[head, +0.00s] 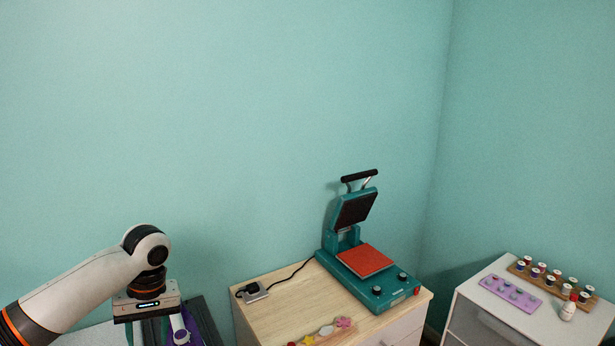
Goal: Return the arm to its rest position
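My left arm comes in from the lower left. My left gripper (147,318) points down at the bottom left, above a dark surface. Its fingertips are not clearly visible, so I cannot tell whether it is open or shut. A white and purple item (180,334) shows just beside and below it; I cannot tell whether they touch. My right gripper is not in view.
A teal heat press (345,247) stands with its lid raised on a light wooden cabinet (285,295), right of my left gripper. Colourful shapes (322,333) lie at its front edge. A white cabinet (490,310) at right holds thread spools (550,276) and a purple tray (510,292).

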